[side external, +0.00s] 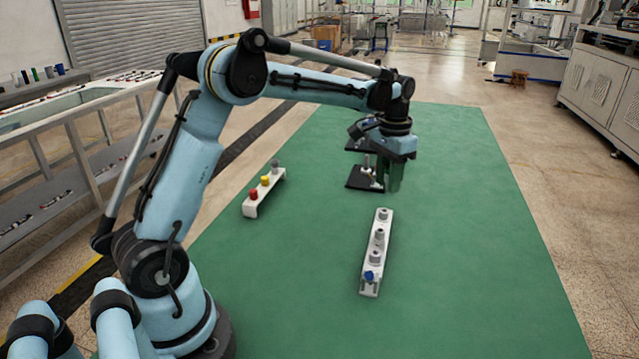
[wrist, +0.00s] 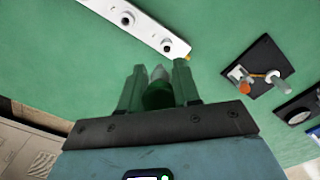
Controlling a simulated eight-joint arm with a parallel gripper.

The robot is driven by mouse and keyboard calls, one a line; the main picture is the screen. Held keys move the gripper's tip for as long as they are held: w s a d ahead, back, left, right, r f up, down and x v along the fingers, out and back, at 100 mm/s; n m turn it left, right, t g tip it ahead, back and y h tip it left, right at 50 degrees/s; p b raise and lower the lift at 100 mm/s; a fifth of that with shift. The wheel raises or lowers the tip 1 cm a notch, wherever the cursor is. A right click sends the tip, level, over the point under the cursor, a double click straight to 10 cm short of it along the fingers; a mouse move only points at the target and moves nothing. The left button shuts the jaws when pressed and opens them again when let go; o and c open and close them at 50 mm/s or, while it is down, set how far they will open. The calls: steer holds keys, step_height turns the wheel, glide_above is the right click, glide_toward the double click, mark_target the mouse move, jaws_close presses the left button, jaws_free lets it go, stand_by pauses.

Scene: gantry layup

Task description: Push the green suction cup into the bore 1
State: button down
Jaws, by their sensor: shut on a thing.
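My gripper (wrist: 157,72) is shut on the green suction cup (wrist: 157,97), which shows between the two green fingers with a grey tip. In the side view my gripper (side external: 394,180) points down over the green mat, beyond the far end of a white bar (side external: 368,288); the cup is hard to make out there. The bar carries a row of grey round bores, and a blue suction cup (side external: 370,276) sits at its near end. Two bores (wrist: 127,18) show in the wrist view, ahead of my gripper and apart from the held cup. I cannot tell which is bore 1.
A white rack (side external: 250,209) with red, yellow and grey cups stands on the left of the mat. A black plate (side external: 357,182) with a small upright fixture is just left of my gripper; another dark device (wrist: 300,107) is beside it. The mat right of the bar is clear.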

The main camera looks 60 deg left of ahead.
steer(key=shift+w+a+r, duration=0.2)
steer(key=shift+w+a, duration=0.25)
steer(key=shift+a, duration=0.1)
steer(key=shift+f, duration=2.9)
steer(key=shift+f, duration=1.6)
steer(key=c, duration=0.7)
jaws_free()
step_height(320, 180, up, 12)
steer(key=shift+r, duration=0.1)
